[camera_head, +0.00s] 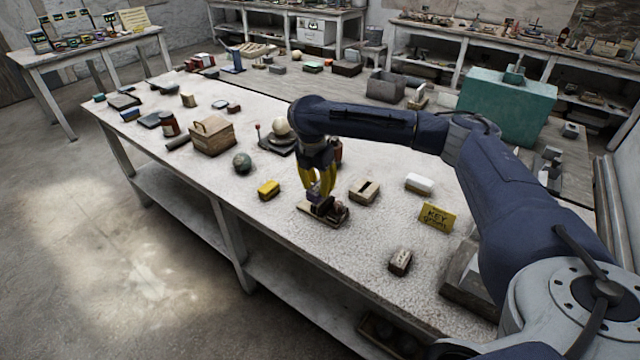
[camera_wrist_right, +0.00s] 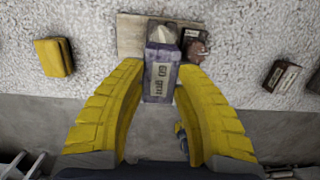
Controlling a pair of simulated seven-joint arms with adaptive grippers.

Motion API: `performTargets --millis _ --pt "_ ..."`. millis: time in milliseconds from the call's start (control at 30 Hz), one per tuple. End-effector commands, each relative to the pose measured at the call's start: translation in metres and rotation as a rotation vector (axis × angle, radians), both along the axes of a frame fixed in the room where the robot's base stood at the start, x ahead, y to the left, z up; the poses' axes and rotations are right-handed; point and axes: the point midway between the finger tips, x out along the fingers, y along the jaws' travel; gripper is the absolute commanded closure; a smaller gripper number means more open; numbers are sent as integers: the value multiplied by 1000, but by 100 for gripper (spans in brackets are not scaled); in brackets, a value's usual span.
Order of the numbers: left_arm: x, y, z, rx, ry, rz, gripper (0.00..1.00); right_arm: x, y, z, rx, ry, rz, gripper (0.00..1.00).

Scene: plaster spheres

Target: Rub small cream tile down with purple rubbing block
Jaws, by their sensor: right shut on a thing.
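My right gripper (camera_head: 318,194) points down over the near part of the long white table. Its yellow fingers are shut on the purple rubbing block (camera_wrist_right: 159,75), which has a pale printed label. In the right wrist view the block lies between the fingertips and overlaps a tan board (camera_wrist_right: 129,36). A small cream piece (camera_wrist_right: 163,33), likely the cream tile, shows just past the block's far end and is partly hidden by it. I cannot tell whether block and tile touch. The board also shows below the gripper in the head view (camera_head: 304,207). My left gripper is out of view.
A dark reddish object (camera_wrist_right: 197,48) sits at the board's right end. Around it stand a yellow block (camera_head: 268,189), a slotted wooden block (camera_head: 364,191), a white block (camera_head: 419,184), a yellow sign (camera_head: 436,217) and a small dark block (camera_head: 400,262). The table's front edge is close.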

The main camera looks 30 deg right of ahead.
Motion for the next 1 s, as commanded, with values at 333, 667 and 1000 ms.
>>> performTargets --millis 333,667,1000 --pt "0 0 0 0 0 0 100 6 -18 0 -3 2 -3 100" --pt "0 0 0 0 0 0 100 10 -28 0 -3 0 -2 100" --pt "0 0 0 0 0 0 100 15 -38 0 -4 1 -1 100"
